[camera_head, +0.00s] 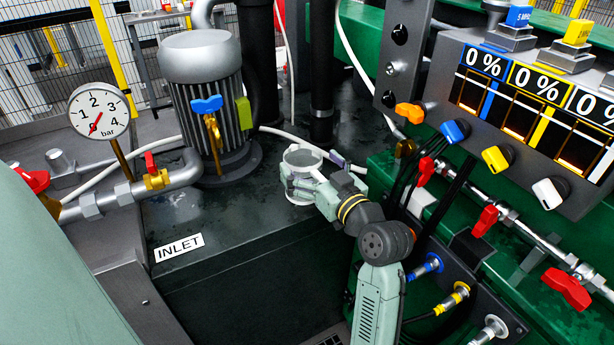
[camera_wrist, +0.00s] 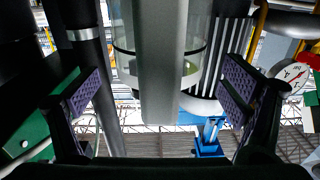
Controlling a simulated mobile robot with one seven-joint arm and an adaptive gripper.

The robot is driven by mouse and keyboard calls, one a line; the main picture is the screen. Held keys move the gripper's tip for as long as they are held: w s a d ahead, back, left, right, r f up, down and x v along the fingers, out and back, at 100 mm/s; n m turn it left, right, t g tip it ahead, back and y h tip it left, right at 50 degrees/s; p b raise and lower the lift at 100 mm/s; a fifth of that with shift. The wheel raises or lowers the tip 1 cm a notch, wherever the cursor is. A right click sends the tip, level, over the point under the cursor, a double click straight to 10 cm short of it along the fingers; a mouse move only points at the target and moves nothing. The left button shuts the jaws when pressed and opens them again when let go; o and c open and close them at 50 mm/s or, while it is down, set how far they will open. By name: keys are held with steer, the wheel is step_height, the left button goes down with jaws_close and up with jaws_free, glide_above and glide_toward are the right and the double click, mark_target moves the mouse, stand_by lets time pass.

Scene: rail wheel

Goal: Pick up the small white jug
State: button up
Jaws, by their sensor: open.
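The small jug (camera_head: 302,158) stands on the dark green tank top, right of the motor, in the head view. It looks pale and see-through. In the wrist view the jug (camera_wrist: 190,35) appears as a clear body with a wide grey upright strip, probably its handle, in front. My gripper (camera_head: 306,183) is at the jug, with its fingers around the near side. In the wrist view my gripper (camera_wrist: 162,92) is open, with one purple-padded finger on each side of the strip and gaps between. The jug's lower part is partly hidden by the gripper.
The ribbed motor (camera_head: 205,90) with a blue-handled valve (camera_head: 208,105) stands left of the jug. A black column (camera_head: 321,70) rises behind it. A white hose (camera_head: 290,133) runs close behind. A control panel (camera_head: 530,110) and red valves stand right. Tank top near the INLET label (camera_head: 180,247) is clear.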

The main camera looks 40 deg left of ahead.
steer(key=shift+x, duration=1.05)
steer(key=c, duration=1.7)
